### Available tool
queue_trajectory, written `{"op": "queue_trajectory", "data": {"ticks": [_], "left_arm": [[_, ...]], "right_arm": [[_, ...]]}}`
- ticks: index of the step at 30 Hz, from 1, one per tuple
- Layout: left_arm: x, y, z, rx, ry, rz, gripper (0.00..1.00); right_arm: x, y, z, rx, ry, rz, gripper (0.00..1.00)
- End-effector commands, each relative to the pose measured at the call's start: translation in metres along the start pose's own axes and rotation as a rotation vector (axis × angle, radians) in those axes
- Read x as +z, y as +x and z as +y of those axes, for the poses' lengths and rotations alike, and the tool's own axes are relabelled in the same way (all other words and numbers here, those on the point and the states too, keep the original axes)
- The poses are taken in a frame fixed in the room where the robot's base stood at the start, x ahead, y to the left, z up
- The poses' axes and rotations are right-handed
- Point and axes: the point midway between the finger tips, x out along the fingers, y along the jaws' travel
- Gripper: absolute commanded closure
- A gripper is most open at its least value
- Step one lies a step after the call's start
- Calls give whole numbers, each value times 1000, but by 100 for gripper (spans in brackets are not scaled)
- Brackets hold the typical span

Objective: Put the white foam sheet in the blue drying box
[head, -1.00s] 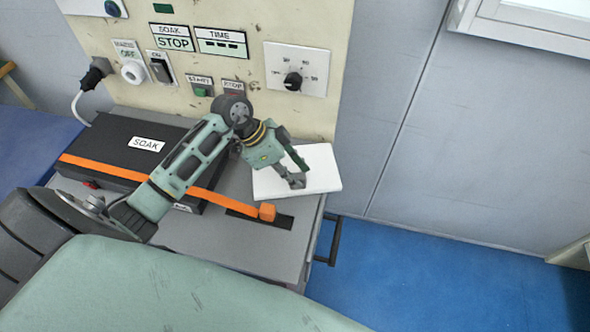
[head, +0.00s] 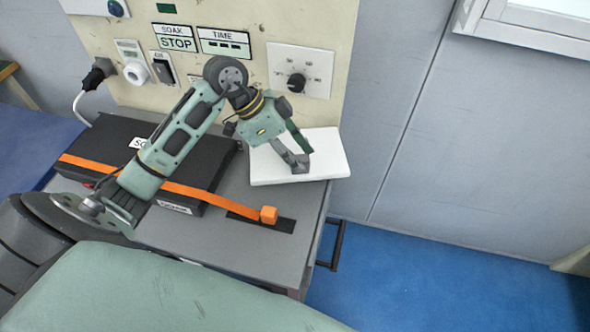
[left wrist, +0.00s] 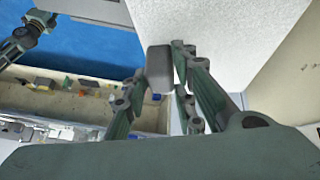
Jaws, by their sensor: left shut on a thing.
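The white foam sheet (head: 325,158) is a flat white slab at the back right of the grey bench top, in front of the panel. My left gripper (head: 301,158) is shut on its near edge, and the sheet appears raised off the bench. In the left wrist view the sheet (left wrist: 235,30) fills the upper right, with the fingers of my left gripper (left wrist: 168,72) against its edge. I do not see a blue drying box in either view.
A control panel (head: 130,22) stands behind. A dark handle (head: 335,245) sticks out on the right. Blue floor (head: 400,285) is clear there.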

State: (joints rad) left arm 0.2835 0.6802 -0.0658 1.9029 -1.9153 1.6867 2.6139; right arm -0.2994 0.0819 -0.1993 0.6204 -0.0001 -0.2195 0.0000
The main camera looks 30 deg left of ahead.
Motion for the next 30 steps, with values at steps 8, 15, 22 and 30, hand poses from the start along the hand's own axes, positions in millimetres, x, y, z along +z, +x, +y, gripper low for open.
{"op": "queue_trajectory", "data": {"ticks": [8, 15, 22, 30], "left_arm": [[-3, -20, 27, 0, 3, -3, 100], [18, -22, 81, 0, 4, -4, 100], [36, -25, 134, 0, 3, -2, 100], [39, -36, 162, 6, -5, -1, 100]], "right_arm": [[1, 11, -1, -1, 0, 0, 57], [2, 26, -2, -2, 1, 0, 57], [3, 40, -4, -4, 1, 0, 57], [-1, -9, -4, -4, 1, -1, 57]]}}
